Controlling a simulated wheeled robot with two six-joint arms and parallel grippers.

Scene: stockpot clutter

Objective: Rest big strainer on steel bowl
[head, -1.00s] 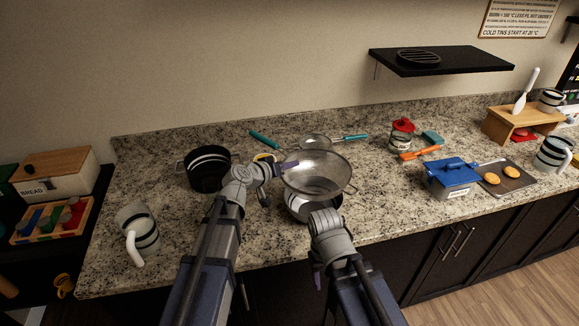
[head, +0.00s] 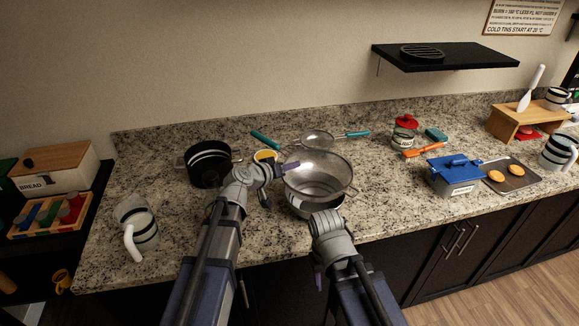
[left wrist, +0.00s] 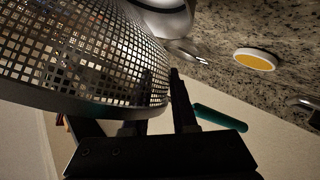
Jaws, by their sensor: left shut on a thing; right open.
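The big strainer (head: 318,168), a wide round grey mesh bowl, is over the steel bowl (head: 322,211) near the counter's front edge in the head view. It hides most of the bowl; I cannot tell whether they touch. My left gripper (head: 288,168) is shut on the strainer's left rim. In the left wrist view the strainer's mesh (left wrist: 80,50) fills the upper left, beside the dark fingers of my left gripper (left wrist: 135,112). My right gripper (head: 318,279) is open and empty, low in front of the counter edge, partly hidden by its wrist.
A black pot (head: 208,165) stands left of my left gripper, and a yellow-topped round thing (head: 264,156) behind it. A small strainer (head: 317,139) lies behind the big one. A blue-lidded box (head: 455,174) stands right. Counter between bowl and box is clear.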

